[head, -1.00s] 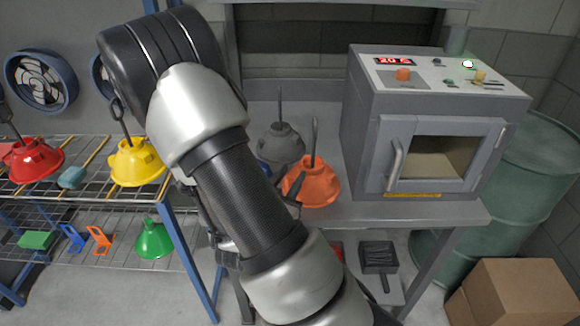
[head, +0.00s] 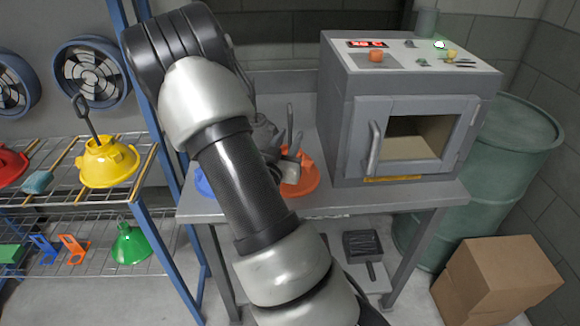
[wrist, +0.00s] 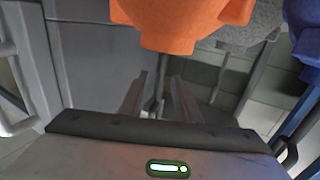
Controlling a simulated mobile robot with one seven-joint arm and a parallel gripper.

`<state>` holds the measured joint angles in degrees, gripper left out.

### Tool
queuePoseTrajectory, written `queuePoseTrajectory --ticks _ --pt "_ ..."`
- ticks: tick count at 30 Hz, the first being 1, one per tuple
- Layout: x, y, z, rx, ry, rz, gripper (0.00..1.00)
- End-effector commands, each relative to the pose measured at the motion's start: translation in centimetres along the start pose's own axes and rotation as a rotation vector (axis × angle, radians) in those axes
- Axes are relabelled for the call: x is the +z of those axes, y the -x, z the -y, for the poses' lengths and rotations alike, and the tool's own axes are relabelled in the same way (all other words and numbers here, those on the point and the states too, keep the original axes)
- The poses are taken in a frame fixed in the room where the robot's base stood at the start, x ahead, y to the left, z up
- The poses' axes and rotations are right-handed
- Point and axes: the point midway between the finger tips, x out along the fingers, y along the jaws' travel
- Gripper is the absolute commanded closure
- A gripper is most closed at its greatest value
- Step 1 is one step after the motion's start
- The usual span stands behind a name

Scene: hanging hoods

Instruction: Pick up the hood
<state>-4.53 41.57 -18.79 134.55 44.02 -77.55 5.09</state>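The orange hood (head: 306,177) stands on the grey table, left of the oven, with its rod pointing up. It also shows in the wrist view (wrist: 180,22), at the top. My gripper (head: 287,160) is at its rod, partly hidden by my arm. In the wrist view my gripper (wrist: 159,95) is open, with the dark rod between its two fingers and gaps visible beside the rod. A grey hood (wrist: 250,28) and a blue hood (wrist: 305,35) are beyond the orange one. My arm hides much of both in the head view.
The grey oven (head: 400,120) stands right of the hoods. A wire rack at left holds a yellow hood (head: 107,163), a red hood (head: 10,166) and a green hood (head: 130,245). A green barrel (head: 515,160) and a cardboard box (head: 500,280) stand at right.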

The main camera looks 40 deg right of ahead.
Motion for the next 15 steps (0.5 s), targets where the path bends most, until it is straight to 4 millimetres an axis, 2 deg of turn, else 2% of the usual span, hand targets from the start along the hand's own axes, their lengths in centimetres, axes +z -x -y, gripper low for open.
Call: queuePoseTrajectory --ticks 9,15 --pt "0.2 -4.2 0.0 0.002 -0.002 -0.001 0.7" --pt "0.3 -5.2 0.1 0.0 -0.001 0.001 0.7"
